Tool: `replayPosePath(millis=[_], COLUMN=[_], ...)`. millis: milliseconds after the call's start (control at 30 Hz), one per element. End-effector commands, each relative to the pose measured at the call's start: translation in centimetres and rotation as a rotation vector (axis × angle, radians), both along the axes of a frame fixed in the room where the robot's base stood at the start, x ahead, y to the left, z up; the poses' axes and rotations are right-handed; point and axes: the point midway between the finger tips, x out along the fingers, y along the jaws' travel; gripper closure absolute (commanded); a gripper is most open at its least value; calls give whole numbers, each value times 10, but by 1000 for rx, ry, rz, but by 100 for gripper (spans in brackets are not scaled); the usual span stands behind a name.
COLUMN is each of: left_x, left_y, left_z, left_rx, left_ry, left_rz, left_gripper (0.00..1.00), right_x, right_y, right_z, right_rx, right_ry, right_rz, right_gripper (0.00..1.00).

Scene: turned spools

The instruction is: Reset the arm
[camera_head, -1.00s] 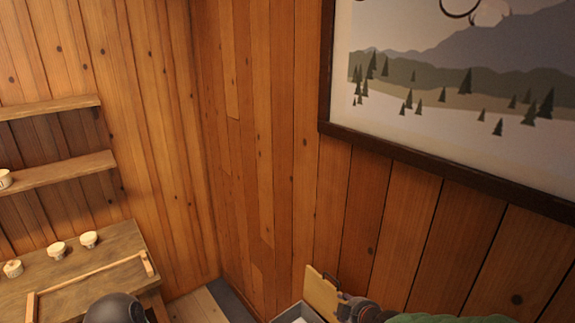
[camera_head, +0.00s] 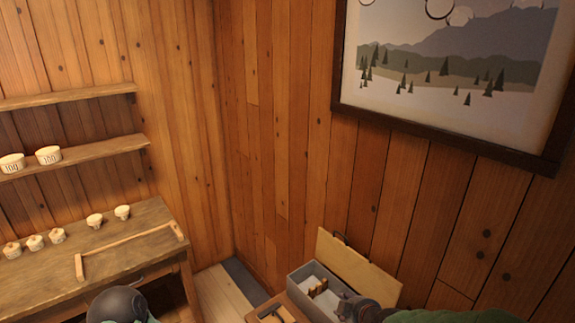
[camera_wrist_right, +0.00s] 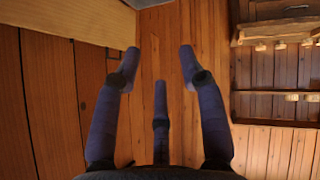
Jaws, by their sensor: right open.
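My right gripper (camera_head: 346,306) shows at the bottom of the head view, in front of the grey open box (camera_head: 296,277), partly cut off by the frame. In the right wrist view its dark blue fingers (camera_wrist_right: 160,62) are spread apart with nothing between them. My left gripper is not in view; only a dark rounded part of my left arm shows at the bottom left.
A wooden frame piece (camera_head: 128,250) lies on the bench. The box has a raised wooden lid (camera_head: 352,265). A landscape picture (camera_head: 440,110) hangs on the wall.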

Motion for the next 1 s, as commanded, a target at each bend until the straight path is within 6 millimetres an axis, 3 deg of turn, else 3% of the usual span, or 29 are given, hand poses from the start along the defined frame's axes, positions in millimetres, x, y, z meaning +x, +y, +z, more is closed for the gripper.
replayPosePath(millis=[267, 467, 667, 800, 1000], left_x=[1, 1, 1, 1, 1], left_y=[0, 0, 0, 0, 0], left_z=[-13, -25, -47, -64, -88], left_rx=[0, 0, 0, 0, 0], left_ry=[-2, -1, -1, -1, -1], left_rz=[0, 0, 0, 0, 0], left_gripper=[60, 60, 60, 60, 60], right_x=[-13, -30, -67, -105, -168], right_y=[4, 10, 20, 29, 43], right_z=[-51, -103, -185, -250, -329], right_rx=[63, 130, 230, 311, 406], right_ry=[93, 195, 367, 513, 720], right_rz=[-53, -116, -232, -346, -526], right_gripper=[59, 59, 59, 59, 59])
